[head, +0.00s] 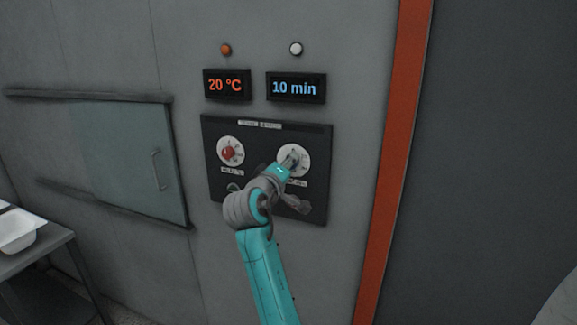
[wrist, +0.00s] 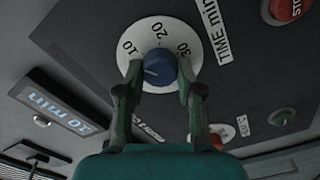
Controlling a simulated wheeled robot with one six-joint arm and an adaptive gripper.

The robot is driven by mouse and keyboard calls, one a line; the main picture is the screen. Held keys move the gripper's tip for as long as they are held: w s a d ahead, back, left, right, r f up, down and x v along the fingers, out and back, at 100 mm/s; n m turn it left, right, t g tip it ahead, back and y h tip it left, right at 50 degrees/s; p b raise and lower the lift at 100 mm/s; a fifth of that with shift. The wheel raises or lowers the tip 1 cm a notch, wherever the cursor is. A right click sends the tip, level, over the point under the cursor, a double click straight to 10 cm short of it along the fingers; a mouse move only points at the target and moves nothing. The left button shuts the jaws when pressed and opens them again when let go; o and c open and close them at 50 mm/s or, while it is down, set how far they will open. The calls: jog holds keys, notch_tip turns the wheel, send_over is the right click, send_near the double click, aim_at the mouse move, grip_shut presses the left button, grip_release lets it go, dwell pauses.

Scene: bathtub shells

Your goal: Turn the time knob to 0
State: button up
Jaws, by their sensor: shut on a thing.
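The time knob (wrist: 160,69) is blue and sits in the middle of a white dial (wrist: 135,45) marked 10, 20 and 30, beside a TIME min label. A light mark on the knob points to the left in the wrist view. The time display (head: 294,88) reads 10 min. My gripper (wrist: 158,80) is shut on the time knob, one finger on each side. In the head view, my gripper (head: 286,167) reaches the right dial (head: 304,160) and mostly hides the knob.
A red knob (head: 228,153) on another white dial is left of my gripper, below a display (head: 226,85) reading 20 °C. A red button (wrist: 288,8) is near the time dial. A sliding glass door (head: 130,155) and a table with a white tray (head: 18,230) are at left.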

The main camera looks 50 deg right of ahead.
jog(key=n, duration=1)
jog(key=shift+f, duration=0.15)
jog(key=shift+n, duration=0.5)
jog(key=o, duration=1.1)
jog(key=shift+o, duration=0.2)
jog(key=shift+a, duration=0.1)
jog(key=v, duration=1.1)
jog(key=shift+a, duration=0.4)
jog(key=shift+s, duration=0.1)
